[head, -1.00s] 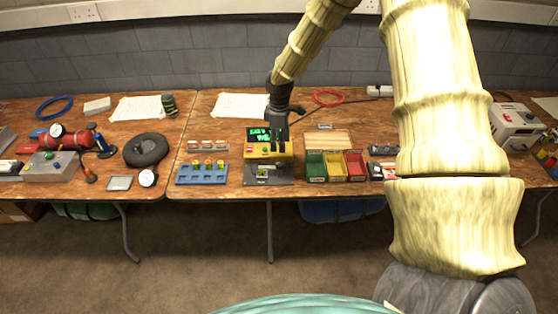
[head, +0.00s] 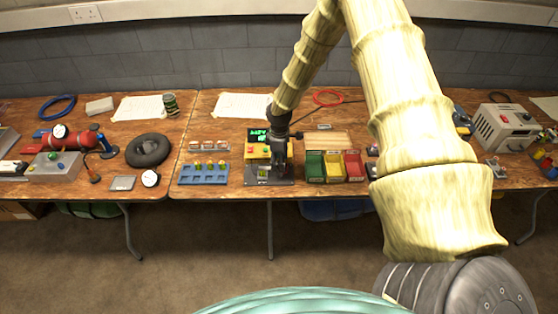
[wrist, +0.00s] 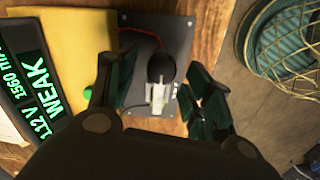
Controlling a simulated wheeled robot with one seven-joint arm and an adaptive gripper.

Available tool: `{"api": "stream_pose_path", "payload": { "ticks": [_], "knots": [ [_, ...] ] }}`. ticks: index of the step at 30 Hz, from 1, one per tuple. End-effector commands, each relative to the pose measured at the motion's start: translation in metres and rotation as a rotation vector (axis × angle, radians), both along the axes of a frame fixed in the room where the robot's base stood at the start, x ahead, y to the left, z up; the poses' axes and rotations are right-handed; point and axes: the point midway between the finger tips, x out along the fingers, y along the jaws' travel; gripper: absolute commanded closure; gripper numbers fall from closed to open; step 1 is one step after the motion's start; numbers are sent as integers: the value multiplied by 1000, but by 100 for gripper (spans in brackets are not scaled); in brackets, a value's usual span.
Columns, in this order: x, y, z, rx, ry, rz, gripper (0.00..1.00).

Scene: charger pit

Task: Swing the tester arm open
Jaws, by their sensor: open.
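The tester is a yellow box (head: 252,153) with a lit green display (head: 257,137) and a dark base plate (head: 255,182) in front. The dark plate (wrist: 178,40) carries a black rounded knob (wrist: 162,66) and a pale metal piece (wrist: 157,97), seemingly parts of the tester arm. My gripper (wrist: 160,103) is open above the plate, its fingers on either side of the metal piece; contact cannot be told. In the head view my gripper (head: 278,168) hides part of the tester.
A blue tray (head: 203,181) with several cells stands left of the tester. Green, red and yellow bins (head: 333,178) stand close on its right. A wire basket (wrist: 285,50) shows at the right in the wrist view. The table's front edge runs just before the plate.

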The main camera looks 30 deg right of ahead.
Motion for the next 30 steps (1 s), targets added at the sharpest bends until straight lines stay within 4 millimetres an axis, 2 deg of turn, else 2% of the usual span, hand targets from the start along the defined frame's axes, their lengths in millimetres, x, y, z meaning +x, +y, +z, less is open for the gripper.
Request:
{"api": "stream_pose_path", "payload": {
  "ticks": [14,15,23,30],
  "knots": [
    [0,0,-8,0,0,0,49],
    [0,0,-8,0,0,0,51],
    [0,0,-8,0,0,0,98],
    [1,1,-8,0,-1,-3,100]
  ]
}}
